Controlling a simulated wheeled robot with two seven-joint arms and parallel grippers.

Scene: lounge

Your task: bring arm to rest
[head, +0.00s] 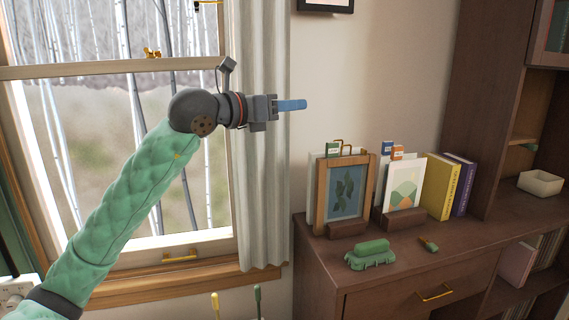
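My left arm comes in from the lower left, covered in a green quilted sleeve, and reaches up across the window. My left gripper (292,105) is at its end, level with the upper part of the curtain, with its blue fingers pointing right. The fingers show side-on and overlap, so I cannot tell whether they are apart. No object shows at the fingertips, which are in front of the bare wall and clear of the cabinet. My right gripper is not in view.
A window (105,150) and a pale curtain (262,190) are behind the arm. A brown cabinet (320,262) at right holds a framed leaf picture (346,190), a second picture (403,195), a yellow book (441,187), a green object (370,255) and a cream bowl (541,183).

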